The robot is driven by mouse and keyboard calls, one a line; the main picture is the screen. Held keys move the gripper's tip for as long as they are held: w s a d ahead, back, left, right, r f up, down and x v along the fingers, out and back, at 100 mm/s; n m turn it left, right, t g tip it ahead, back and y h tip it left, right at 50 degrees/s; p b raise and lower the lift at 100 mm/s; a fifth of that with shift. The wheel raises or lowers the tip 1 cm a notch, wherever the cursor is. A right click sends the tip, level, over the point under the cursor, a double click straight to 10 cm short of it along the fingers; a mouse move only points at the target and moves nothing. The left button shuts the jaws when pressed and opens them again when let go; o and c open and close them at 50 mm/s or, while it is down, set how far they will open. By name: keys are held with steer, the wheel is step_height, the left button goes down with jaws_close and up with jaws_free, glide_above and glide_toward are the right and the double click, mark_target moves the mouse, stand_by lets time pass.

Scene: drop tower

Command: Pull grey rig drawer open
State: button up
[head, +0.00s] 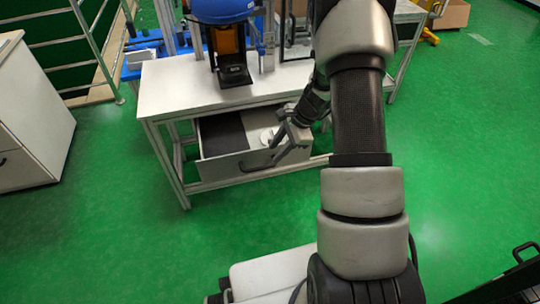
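The grey rig drawer (222,172) is under the white-topped bench and stands partly open, with its inside visible from above. A dark curved handle (250,168) is on its front. My gripper (281,147) is at the right part of the drawer front, over or at the right end of the handle. The fingertips are small and overlap the handle, so I cannot tell whether they are closed on it. Inside the drawer are a dark flat panel (222,135) on the left and a white round item (268,137), partly hidden by my gripper.
The bench (190,88) carries a rig with a blue dome (222,10) and a black block (234,75). A white cabinet (30,115) stands at the left, near metal railings (75,40). The green floor (130,240) in front is clear at the left.

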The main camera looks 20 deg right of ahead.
steer(key=p+v, duration=0.1)
steer(key=v, duration=0.8)
steer(key=shift+p, duration=0.35)
steer(key=s+a+r+n+h, duration=0.1)
steer(key=s+a+r+n, duration=0.35)
steer(key=r, duration=0.55)
steer(key=s+a+r+n, duration=0.4)
steer(key=s+r+n, duration=0.1)
steer(key=r, duration=0.5)
steer(key=s+r+n+t+h, duration=0.2)
steer(key=s+r+n, duration=0.2)
steer(key=s, duration=0.3)
steer(key=s+r+n+t+h, duration=0.2)
steer(key=s+r+n, duration=0.15)
steer(key=s, duration=0.35)
step_height(320, 180, up, 20)
steer(key=p, duration=2)
steer(key=shift+a+n+g, duration=0.2)
steer(key=shift+n+g, duration=0.1)
